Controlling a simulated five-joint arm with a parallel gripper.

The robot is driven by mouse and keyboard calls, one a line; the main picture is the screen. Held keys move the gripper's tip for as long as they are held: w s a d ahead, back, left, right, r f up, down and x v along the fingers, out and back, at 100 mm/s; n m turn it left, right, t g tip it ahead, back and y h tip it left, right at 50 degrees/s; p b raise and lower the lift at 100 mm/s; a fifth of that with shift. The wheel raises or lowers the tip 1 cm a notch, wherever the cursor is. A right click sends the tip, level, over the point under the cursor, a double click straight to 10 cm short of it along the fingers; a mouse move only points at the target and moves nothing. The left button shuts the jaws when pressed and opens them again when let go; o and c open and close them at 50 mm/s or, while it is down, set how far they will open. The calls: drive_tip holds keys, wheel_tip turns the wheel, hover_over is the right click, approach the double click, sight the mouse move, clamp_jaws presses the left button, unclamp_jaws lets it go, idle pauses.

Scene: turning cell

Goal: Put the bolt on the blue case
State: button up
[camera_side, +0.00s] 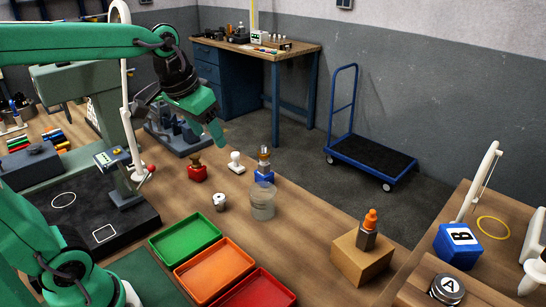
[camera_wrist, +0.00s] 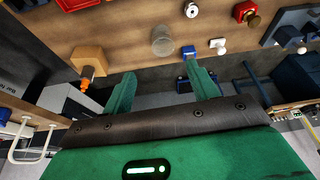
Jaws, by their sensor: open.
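A dark grey hexagonal piece with an orange top (camera_side: 369,232) stands upright on a tan block (camera_side: 345,262); it may be the bolt, but I cannot tell for sure. Its orange top (camera_wrist: 87,84) also shows in the wrist view. A blue case marked B (camera_side: 458,245) sits on the right-hand bench; I cannot pick it out in the wrist view. My gripper (camera_wrist: 162,86) is open and empty, its green fingers spread. In the side view my gripper (camera_side: 204,112) is above the far edge of the bench, well left of both things.
A clear cylinder (camera_side: 262,201), a small blue-based piece (camera_side: 264,174), a red-based piece (camera_side: 197,173) and a white knob (camera_side: 236,166) stand mid-bench. Green (camera_side: 186,235), orange and red trays lie in front.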

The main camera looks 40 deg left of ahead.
drive_tip(key=s+d+f+t, duration=0.1)
drive_tip(key=s+f, duration=0.4)
drive_tip(key=s, duration=0.5)
drive_tip(key=shift+d+m+t, duration=0.3)
drive_tip(key=shift+d, duration=0.15)
idle(0.6)
